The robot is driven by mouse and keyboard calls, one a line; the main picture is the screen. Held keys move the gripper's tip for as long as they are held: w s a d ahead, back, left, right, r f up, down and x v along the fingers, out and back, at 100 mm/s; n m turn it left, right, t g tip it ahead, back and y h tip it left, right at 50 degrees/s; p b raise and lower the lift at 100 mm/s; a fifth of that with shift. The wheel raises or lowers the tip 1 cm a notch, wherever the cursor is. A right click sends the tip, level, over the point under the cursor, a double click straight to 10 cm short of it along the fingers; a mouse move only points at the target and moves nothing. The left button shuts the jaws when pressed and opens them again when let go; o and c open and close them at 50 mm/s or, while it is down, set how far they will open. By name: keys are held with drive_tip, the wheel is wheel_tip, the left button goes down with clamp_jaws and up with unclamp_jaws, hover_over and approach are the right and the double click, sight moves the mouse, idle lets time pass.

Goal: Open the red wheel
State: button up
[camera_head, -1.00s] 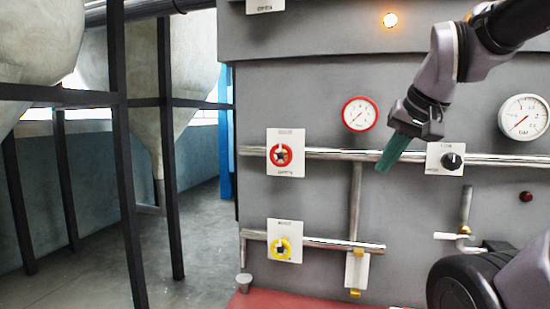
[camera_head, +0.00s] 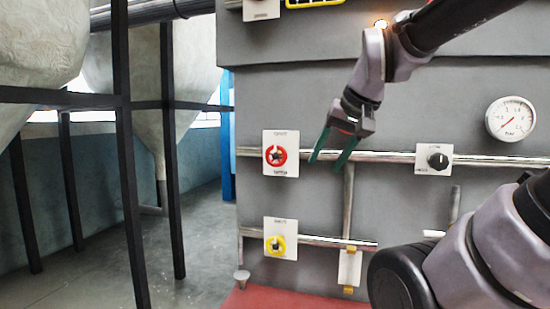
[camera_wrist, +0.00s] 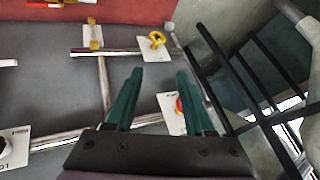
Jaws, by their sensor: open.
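The red wheel (camera_head: 275,156) sits on a white plate on the grey machine panel, at the left end of the upper pipe. My gripper (camera_head: 330,160) has two green fingers, spread open and empty. In the head view it is just right of the red wheel's plate, in front of the pipe; the exact gap in depth is unclear. In the wrist view, the red wheel (camera_wrist: 179,105) shows beside the right finger, partly hidden by it, and the open fingers (camera_wrist: 152,88) point along the panel.
A yellow wheel (camera_head: 275,244) on its own plate is below the red one. A black knob (camera_head: 437,160) and a gauge (camera_head: 510,119) are to the right. Horizontal pipes (camera_head: 385,157) run along the panel. Black posts (camera_head: 172,150) and open floor lie to the left.

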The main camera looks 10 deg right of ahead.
drive_tip(key=o, duration=0.5)
drive_tip(key=shift+w+a+r, duration=0.1)
drive_tip(key=shift+w+r, duration=0.25)
drive_tip(key=shift+w, duration=0.2)
drive_tip(key=shift+w+r, duration=0.3)
drive_tip(key=shift+w, duration=0.2)
drive_tip(key=shift+o, duration=0.3)
drive_tip(key=w+a+r+g, duration=0.1)
drive_tip(key=w+r, duration=0.2)
drive_tip(key=w, duration=0.3)
drive_tip(key=shift+w+m+h, duration=0.3)
drive_tip(key=m+g+h, duration=0.1)
drive_tip(key=h, duration=0.1)
approach(276, 152)
drive_tip(key=f, duration=0.1)
drive_tip(key=x, duration=1)
drive_tip(key=shift+w+f, duration=0.3)
drive_tip(key=shift+w, duration=0.05)
drive_tip(key=c, duration=1.1)
